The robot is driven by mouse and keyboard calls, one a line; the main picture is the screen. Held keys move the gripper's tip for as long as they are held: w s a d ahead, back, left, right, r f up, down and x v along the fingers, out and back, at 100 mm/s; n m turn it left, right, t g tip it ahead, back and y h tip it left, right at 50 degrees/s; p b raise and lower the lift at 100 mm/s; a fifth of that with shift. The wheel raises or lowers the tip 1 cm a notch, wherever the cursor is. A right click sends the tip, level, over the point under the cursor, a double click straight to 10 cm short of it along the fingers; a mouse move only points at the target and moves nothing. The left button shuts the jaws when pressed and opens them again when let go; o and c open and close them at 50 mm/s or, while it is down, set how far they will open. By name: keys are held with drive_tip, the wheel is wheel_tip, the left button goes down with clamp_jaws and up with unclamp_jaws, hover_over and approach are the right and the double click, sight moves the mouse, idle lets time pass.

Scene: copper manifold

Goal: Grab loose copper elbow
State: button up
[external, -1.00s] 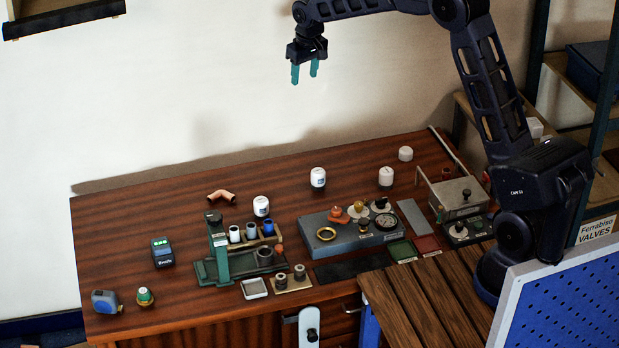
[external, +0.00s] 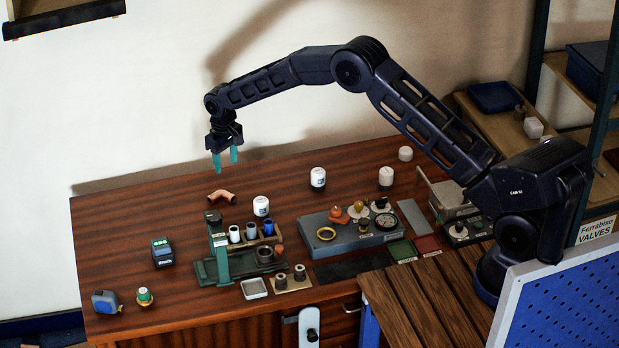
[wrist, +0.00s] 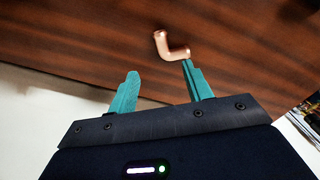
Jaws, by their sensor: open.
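The loose copper elbow (external: 221,196) lies on the wooden bench top toward the back left, behind the green stand. In the wrist view the elbow (wrist: 171,47) shows beyond the fingertips, nearer the right finger. My gripper (external: 225,162) is above the back edge of the bench with its teal fingers pointing down. It is open and empty, and it appears apart from the elbow. In the wrist view my gripper (wrist: 161,72) shows its two fingers spread, with nothing between them.
A green stand (external: 219,245) with small cups is in front of the elbow. A white jar (external: 261,206) stands to its right. A dark meter (external: 162,252) and a tape measure (external: 106,301) are at left. A grey fixture block (external: 352,232) is right of centre. Bench left of the elbow is clear.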

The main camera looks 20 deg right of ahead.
sight(227, 192)
wheel_tip(227, 192, down, 11)
drive_tip(key=shift+a+f, duration=0.15)
idle(0.6)
drive_tip(key=shift+c, duration=0.2)
drive_tip(key=c, duration=1)
